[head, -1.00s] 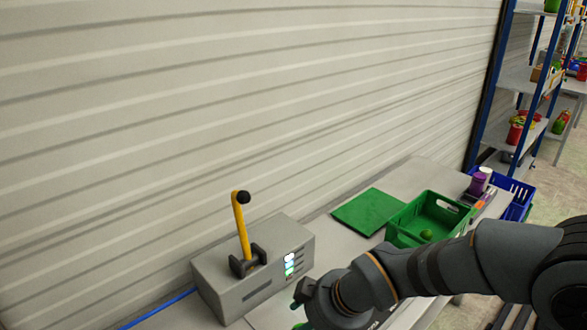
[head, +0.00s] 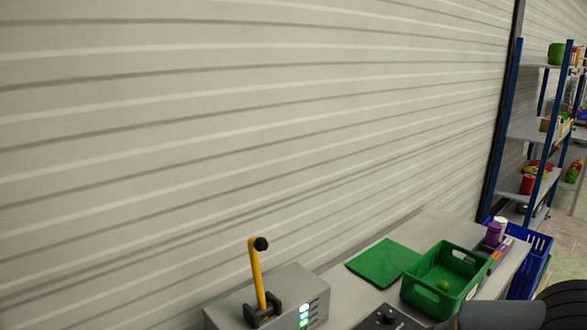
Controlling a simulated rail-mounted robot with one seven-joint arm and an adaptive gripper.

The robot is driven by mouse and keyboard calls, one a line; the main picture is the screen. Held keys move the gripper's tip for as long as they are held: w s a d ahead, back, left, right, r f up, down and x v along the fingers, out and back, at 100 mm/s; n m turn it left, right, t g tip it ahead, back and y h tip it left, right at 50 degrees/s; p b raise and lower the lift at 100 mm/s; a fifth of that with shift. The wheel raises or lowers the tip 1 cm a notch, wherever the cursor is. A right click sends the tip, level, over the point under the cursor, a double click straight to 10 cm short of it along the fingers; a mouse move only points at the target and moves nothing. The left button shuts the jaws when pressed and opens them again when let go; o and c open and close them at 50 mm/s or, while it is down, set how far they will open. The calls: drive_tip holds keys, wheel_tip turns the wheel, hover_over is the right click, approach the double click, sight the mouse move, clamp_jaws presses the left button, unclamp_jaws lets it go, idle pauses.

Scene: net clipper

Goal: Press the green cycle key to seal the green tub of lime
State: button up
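A grey box machine (head: 285,288) stands at the bottom of the head view, cut off by the lower edge. It has a yellow lever (head: 257,275) with a black knob, standing nearly upright. A column of small lit white and green keys or lamps (head: 304,315) shows on its right face; I cannot tell which is the cycle key. A green tub (head: 430,299) stands to the right on the bench, with a small lime (head: 444,285) inside. My gripper is out of view; only part of my arm shows at bottom right.
A flat green sheet (head: 383,263) lies between machine and tub. A dark panel with knobs (head: 388,318) is in front of it. Purple containers (head: 495,232) and a blue crate (head: 531,264) are at the bench's far end, near shelving (head: 528,130). A ribbed wall backs the bench.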

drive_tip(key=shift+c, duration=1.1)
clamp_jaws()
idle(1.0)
